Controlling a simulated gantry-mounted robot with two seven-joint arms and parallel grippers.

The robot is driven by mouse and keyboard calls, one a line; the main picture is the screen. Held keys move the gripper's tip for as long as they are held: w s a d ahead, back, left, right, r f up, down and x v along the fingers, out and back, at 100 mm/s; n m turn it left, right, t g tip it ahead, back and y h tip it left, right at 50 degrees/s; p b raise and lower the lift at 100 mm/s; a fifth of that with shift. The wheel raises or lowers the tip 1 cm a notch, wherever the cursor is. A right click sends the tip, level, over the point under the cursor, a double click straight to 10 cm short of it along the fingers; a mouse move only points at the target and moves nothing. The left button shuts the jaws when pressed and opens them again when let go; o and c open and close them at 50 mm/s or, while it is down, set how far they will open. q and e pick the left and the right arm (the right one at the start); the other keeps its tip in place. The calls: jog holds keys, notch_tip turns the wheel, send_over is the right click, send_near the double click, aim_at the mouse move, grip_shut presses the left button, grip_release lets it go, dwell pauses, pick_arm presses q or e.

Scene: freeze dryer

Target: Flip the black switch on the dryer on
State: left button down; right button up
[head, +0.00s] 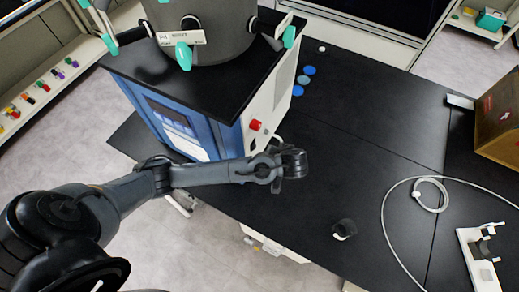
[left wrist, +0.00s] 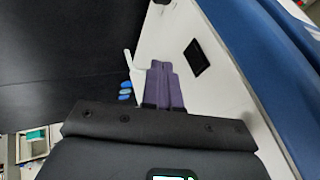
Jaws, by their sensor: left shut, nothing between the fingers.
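The dryer (head: 200,110) has a blue front, a white side and a black top, and stands on the black table. In the left wrist view, its black switch (left wrist: 196,57) is a small dark rectangle on the white side panel (left wrist: 225,70). I cannot make out the switch in the head view. My left gripper (head: 283,187) is beside the white side of the dryer. In the left wrist view its purple-grey fingers (left wrist: 160,66) are together and empty, left of the switch and apart from it. My right gripper is not in view.
A red knob (head: 255,125) sticks out of the dryer's side. Blue discs (head: 309,70) lie behind it. A small black round object (head: 344,228), a pale cable (head: 388,228) and a white stand (head: 480,258) are on the table. The table's middle is clear.

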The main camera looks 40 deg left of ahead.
aim_at(254, 146)
pick_arm(q)
jog(key=a+f+p, duration=0.2)
jog(key=a+f, duration=0.1)
jog(key=a, duration=0.3)
jog(key=shift+f, duration=0.4)
jog(key=shift+s+a+f+p, duration=0.1)
jog(key=shift+a+p, duration=0.2)
jog(key=shift+p, duration=0.05)
